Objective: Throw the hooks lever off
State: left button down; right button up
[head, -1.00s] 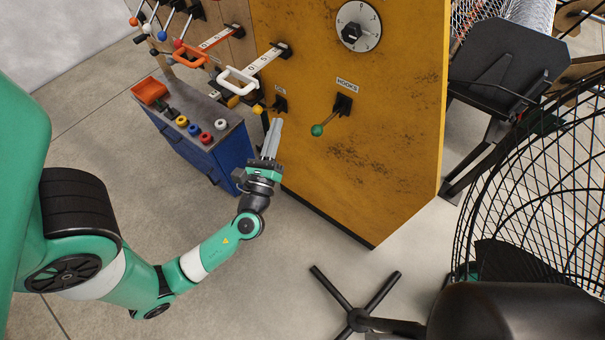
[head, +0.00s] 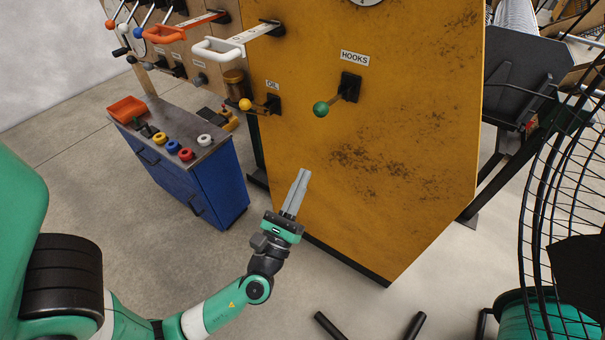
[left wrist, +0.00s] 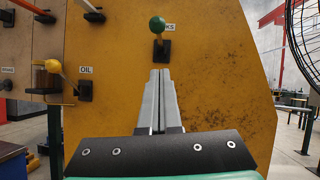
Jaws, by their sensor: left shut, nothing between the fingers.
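The hooks lever has a green ball knob (head: 321,109) on a short rod from a black mount (head: 351,86), under the HOOKS label (head: 354,58) on the yellow panel. In the left wrist view the green knob (left wrist: 157,24) stands just beyond and above my fingertips. My left gripper (head: 301,173) is shut and empty, in front of the panel, below and slightly left of the knob and apart from it. Its closed fingers also show in the left wrist view (left wrist: 161,75). My right gripper is not in view.
The yellow-knobbed OIL lever (head: 246,104) is left of the hooks lever. A white handle (head: 218,49) and an orange handle (head: 166,33) jut out above it. A blue cabinet (head: 211,178) stands at left. A black wire fan cage (head: 545,200) is at right.

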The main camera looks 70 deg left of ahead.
aim_at(319, 104)
pick_arm(q)
jog(key=w+a+r+p, duration=0.3)
jog(key=w+a+r, duration=0.2)
jog(key=a+r, duration=0.1)
jog(key=shift+w+r, duration=0.15)
jog(key=shift+r, duration=0.6)
jog(key=shift+d, duration=0.1)
jog(key=r+g+h+p, duration=0.1)
jog(key=r+p, duration=0.1)
jog(key=p, duration=0.5)
jog(key=r+g+h+p, duration=0.1)
jog(key=r+p, duration=0.1)
jog(key=p, duration=0.6)
jog(key=r+g+h+p, duration=0.1)
jog(key=r+p, duration=0.1)
jog(key=p, duration=0.6)
jog(key=shift+w+r+m, duration=0.2)
jog(key=shift+r+m, duration=0.1)
jog(key=shift+r, duration=0.1)
jog(key=shift+w+a+r+p, duration=0.1)
jog(key=shift+a+r+p, duration=0.1)
jog(key=shift+a+p, duration=0.1)
